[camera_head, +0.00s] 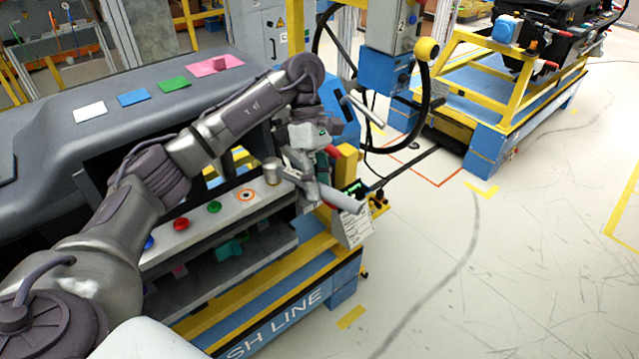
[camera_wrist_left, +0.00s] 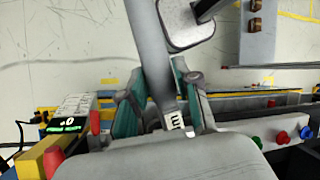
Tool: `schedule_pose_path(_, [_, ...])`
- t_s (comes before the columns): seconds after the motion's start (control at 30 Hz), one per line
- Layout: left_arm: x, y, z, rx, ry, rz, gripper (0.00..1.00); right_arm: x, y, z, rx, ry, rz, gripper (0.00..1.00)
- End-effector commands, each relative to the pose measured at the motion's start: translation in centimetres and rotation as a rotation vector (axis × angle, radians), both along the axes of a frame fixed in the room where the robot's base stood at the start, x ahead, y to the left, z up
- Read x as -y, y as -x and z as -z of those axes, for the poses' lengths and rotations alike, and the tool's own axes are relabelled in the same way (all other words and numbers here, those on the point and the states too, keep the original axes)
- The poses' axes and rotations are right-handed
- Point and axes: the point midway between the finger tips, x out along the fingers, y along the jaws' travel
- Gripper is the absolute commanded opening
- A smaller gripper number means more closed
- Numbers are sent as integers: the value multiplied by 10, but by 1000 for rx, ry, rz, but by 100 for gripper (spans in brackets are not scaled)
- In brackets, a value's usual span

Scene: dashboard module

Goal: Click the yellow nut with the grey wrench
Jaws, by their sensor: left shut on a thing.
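My left gripper (camera_head: 312,172) is over the right end of the button panel. In the left wrist view its teal-padded fingers (camera_wrist_left: 160,100) are shut on a grey bar, the grey wrench (camera_wrist_left: 150,50), near a white label on it. In the head view a light grey handle (camera_head: 343,197) sticks out to the right from the gripper. I cannot make out the yellow nut. A yellow block (camera_head: 347,163) stands just behind the gripper; in the left wrist view it shows at lower left (camera_wrist_left: 33,162). My right gripper is not in view.
The panel (camera_head: 185,230) carries red (camera_head: 181,223) and green (camera_head: 214,207) buttons. A box with a lit green display (camera_head: 355,187) is right beside the gripper. Colored cards lie on the dark dashboard (camera_head: 50,140). A yellow-and-blue cart (camera_head: 480,110) stands behind. The floor at right is clear.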

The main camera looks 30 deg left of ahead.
Motion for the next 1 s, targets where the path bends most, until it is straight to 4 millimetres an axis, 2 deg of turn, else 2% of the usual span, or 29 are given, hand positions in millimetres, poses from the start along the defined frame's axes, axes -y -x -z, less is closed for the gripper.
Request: schedule_pose_path(1.0, [0, 7, 0, -3, 2, 61, 0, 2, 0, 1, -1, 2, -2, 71])
